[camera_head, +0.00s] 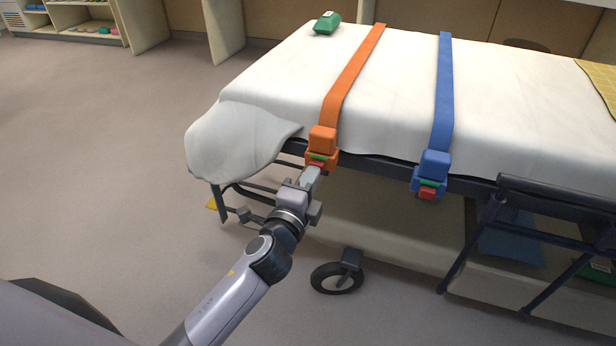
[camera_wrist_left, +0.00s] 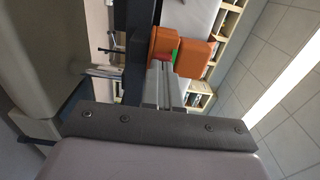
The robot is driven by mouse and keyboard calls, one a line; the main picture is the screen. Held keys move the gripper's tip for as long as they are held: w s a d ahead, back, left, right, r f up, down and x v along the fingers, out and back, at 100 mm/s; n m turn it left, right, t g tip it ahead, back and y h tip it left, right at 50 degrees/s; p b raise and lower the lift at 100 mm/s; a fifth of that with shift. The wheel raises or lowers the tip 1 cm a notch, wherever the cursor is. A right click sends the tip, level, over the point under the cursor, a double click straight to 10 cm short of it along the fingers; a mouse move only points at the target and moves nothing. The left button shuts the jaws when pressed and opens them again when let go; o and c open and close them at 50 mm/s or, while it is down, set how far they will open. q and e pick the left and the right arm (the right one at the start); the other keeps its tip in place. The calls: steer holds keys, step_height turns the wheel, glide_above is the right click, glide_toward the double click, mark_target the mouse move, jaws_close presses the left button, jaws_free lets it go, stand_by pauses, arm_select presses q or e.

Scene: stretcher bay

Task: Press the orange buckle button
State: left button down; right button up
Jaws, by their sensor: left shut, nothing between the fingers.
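The orange buckle (camera_head: 322,138) hangs at the near edge of the stretcher, at the end of an orange strap (camera_head: 352,75). It has a green strip and a red button (camera_head: 317,163) low on its front, partly covered by my fingers. My left gripper (camera_head: 311,173) is shut and empty, its tips right at the button. In the left wrist view, the closed fingers (camera_wrist_left: 165,72) point at the orange buckle (camera_wrist_left: 196,55), over its lower part. My right gripper is not in view.
A blue buckle (camera_head: 433,166) with its own red button hangs to the right on a blue strap (camera_head: 443,85). The white sheet (camera_head: 245,140) bulges over the left corner. A dark side rail (camera_head: 555,195) stands at right. The floor (camera_head: 110,160) at left is clear.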

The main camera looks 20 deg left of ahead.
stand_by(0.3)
arm_select(q)
steer(key=shift+w+r, duration=0.15)
steer(key=shift+w, duration=0.7)
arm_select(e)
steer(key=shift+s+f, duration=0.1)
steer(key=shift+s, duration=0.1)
